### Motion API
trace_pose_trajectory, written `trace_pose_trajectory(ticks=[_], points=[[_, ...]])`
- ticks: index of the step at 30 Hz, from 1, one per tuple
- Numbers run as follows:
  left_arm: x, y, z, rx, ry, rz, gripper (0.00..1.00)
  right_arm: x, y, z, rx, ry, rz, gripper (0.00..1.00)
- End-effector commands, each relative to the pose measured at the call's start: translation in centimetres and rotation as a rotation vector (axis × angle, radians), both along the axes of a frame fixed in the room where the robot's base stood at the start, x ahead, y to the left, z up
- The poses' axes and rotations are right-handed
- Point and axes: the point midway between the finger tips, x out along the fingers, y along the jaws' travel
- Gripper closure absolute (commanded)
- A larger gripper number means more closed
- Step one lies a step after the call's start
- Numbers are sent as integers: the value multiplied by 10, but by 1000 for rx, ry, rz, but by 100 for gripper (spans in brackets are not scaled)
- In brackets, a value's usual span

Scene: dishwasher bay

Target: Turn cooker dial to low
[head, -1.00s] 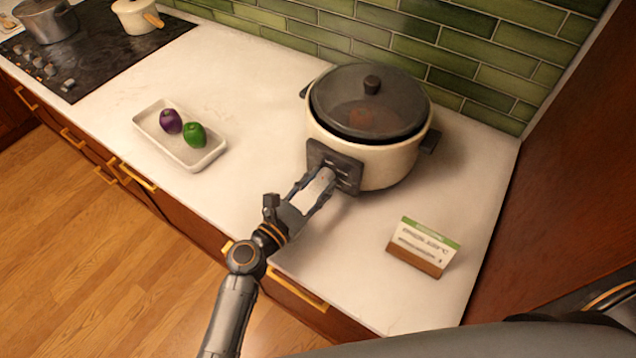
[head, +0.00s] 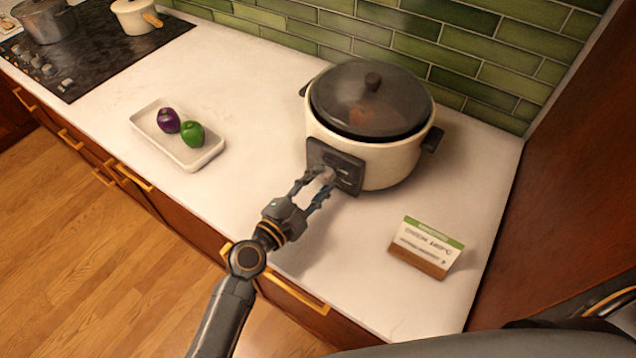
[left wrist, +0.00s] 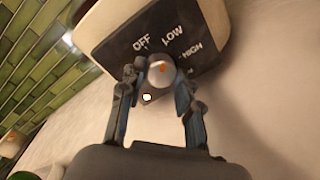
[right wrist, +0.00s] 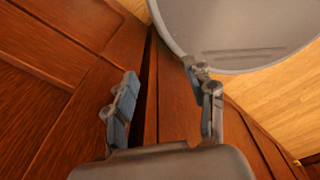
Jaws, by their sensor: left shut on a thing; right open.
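The cooker (head: 375,165) is a cream pot with a dark glass lid (head: 370,98), standing on the counter. Its dark control panel (head: 345,162) faces the front. In the left wrist view the panel (left wrist: 205,40) reads OFF, LOW and HIGH, with another label partly hidden. The silver dial (left wrist: 161,72) has an orange mark on its face; I cannot tell exactly which label it points to. My left gripper (left wrist: 157,88) is shut on the dial, one finger on each side; in the head view the gripper (head: 321,184) reaches the panel. My right gripper (right wrist: 163,80) is open and empty.
A white tray (head: 200,160) holds a purple and a green vegetable. A small sign (head: 428,246) stands right of the cooker. A cooktop (head: 90,55) with two pots is at the far left. A tiled wall (head: 440,45) is behind. The right gripper is near wooden panels (right wrist: 60,90).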

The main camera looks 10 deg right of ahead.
Motion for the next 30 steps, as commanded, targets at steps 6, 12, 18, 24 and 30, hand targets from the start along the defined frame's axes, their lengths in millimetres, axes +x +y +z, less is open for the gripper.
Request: trace_pose_trajectory(ticks=[6, 12, 18, 24, 30], points=[[0, 0, 0, 69, -69, -1, 98, 0, -1, -1, -1, 0, 0, 45], [0, 0, 0, 96, -96, 0, 98, 0, -2, -2, -2, 1, 0, 45], [0, 0, 0, 102, -102, 0, 98, 0, -4, -2, -4, 0, 1, 45], [0, 0, 0, 102, -101, 0, 98, 0, -4, -2, -5, 1, 1, 45], [0, 0, 0, 102, -101, 0, 44, 0, -4, -2, -5, 1, 1, 45]])
